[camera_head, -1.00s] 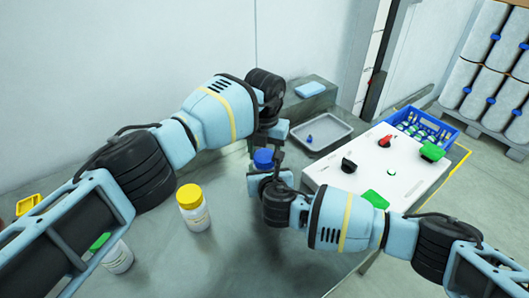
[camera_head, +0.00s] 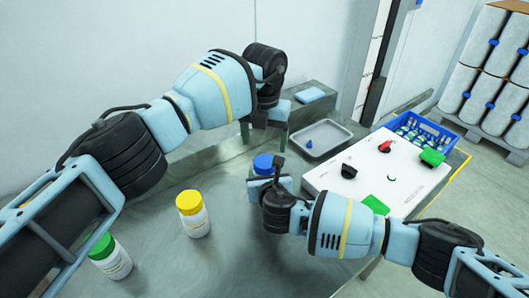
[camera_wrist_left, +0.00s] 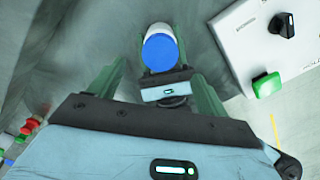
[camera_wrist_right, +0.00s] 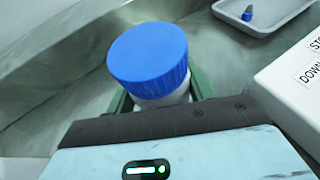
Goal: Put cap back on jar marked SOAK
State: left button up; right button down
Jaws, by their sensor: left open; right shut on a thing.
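A white jar (camera_wrist_right: 165,101) with a blue cap (camera_wrist_right: 148,52) stands upright. The cap sits on its mouth and looks level; whether it is fully tight I cannot tell. My right gripper (camera_wrist_right: 158,97) is shut on the jar's body, below the cap. The same blue cap shows in the head view (camera_head: 263,162) and the left wrist view (camera_wrist_left: 160,52). My left gripper (camera_head: 264,140) is open and empty, above and apart from the cap; the cap shows between its fingers in the left wrist view. The jar's marking is not readable.
A yellow-capped jar (camera_head: 194,215) and a green-capped jar (camera_head: 108,256) stand on the steel table to the left. A grey tray (camera_head: 322,136) holds a small blue item. A white control box (camera_head: 375,172) with knobs and green buttons is at right, with a blue crate (camera_head: 440,128) behind.

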pick_arm(q)
jog(key=shift+r, duration=2.65)
pick_arm(e)
jog(key=shift+c, duration=2.4)
grip_release()
jog(key=shift+s+d+r, duration=0.1)
jog(key=shift+s+r, duration=0.1)
jog(key=shift+s, duration=0.4)
pick_arm(q)
jog(key=shift+f, duration=0.2)
pick_arm(e)
jog(key=v, duration=0.6)
jog(key=shift+s+r, duration=0.2)
